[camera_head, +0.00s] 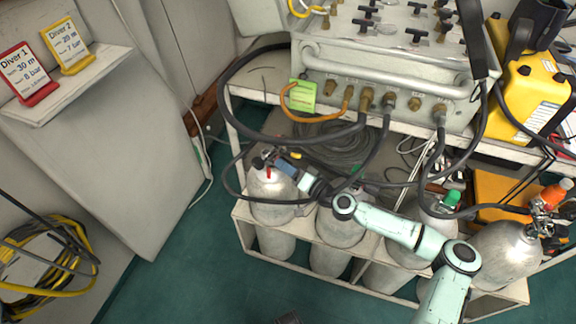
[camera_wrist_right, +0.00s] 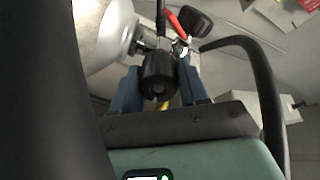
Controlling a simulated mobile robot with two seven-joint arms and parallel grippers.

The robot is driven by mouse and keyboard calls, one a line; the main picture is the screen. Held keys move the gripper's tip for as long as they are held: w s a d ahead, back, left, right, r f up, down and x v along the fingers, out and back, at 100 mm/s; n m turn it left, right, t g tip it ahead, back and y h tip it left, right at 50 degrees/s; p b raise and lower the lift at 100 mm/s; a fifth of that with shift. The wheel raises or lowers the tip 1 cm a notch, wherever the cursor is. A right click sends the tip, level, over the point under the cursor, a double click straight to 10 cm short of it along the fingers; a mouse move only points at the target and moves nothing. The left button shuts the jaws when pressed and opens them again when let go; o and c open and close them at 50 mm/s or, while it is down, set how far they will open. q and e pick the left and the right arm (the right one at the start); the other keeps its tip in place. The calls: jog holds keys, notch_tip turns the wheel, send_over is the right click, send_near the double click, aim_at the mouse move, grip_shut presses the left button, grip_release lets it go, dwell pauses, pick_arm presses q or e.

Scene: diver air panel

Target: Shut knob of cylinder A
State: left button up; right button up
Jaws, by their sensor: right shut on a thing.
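The leftmost silver cylinder (camera_head: 272,205) stands in the rack, and my right gripper (camera_head: 272,161) is at its valve on top. In the right wrist view, a black round knob (camera_wrist_right: 158,76) sits between the blue fingers of my right gripper (camera_wrist_right: 160,90), which are shut on it. Part of the silver cylinder (camera_wrist_right: 104,35) shows at upper left there, with a red part (camera_wrist_right: 176,22) beyond the knob. No letter on the cylinder can be read, and the valve is partly hidden by my gripper in the head view. My left gripper is not in view.
More cylinders (camera_head: 340,228) stand to the right in the white rack (camera_head: 300,265). Black hoses loop over and around the valves. The grey air panel (camera_head: 385,70) is above, with a yellow case (camera_head: 532,92) beside it. Two diver cards (camera_head: 68,46) stand on a shelf at left.

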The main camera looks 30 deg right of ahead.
jog(key=shift+r+m, duration=0.1)
jog(key=shift+m, duration=0.8)
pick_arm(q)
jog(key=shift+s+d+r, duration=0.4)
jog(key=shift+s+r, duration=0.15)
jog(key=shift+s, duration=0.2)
pick_arm(e)
jog(key=o, duration=1.1)
jog(key=shift+c, duration=0.2)
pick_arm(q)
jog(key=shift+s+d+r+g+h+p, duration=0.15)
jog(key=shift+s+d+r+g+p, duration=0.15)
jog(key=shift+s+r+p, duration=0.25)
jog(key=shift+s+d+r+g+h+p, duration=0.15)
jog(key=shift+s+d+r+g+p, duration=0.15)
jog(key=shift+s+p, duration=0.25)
pick_arm(e)
jog(key=v, duration=1.3)
jog(key=shift+s, duration=0.2)
jog(key=shift+d, duration=0.15)
